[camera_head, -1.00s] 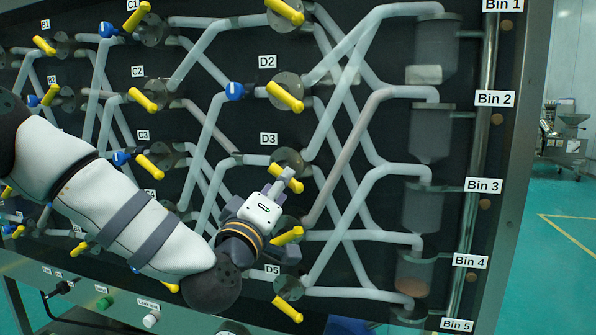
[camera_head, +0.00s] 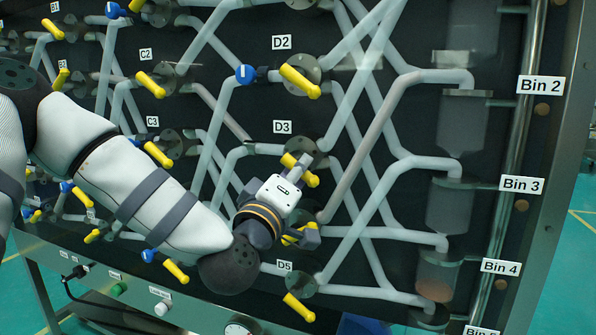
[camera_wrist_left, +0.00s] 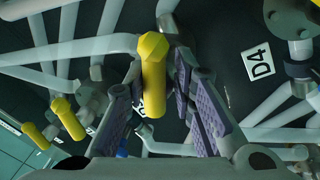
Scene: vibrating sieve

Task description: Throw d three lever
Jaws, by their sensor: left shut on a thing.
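The yellow D3 lever (camera_head: 289,160) is on its round valve just below the D3 label (camera_head: 282,127). It also shows in the left wrist view (camera_wrist_left: 154,75), between my two purple-padded fingers. My left gripper (camera_head: 308,200) is at this valve, shut on the D3 lever, with its fingers partly covering it in the head view. In the wrist view one finger is on each side of the lever (camera_wrist_left: 160,115). My right gripper is not in view.
The D4 lever (camera_head: 290,239) is just below, partly hidden by my gripper. The D2 lever (camera_head: 300,82) is above, with a blue knob (camera_head: 245,74) beside it. The D5 lever (camera_head: 298,307) is lower. Grey pipes lead right to the bins (camera_head: 462,125).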

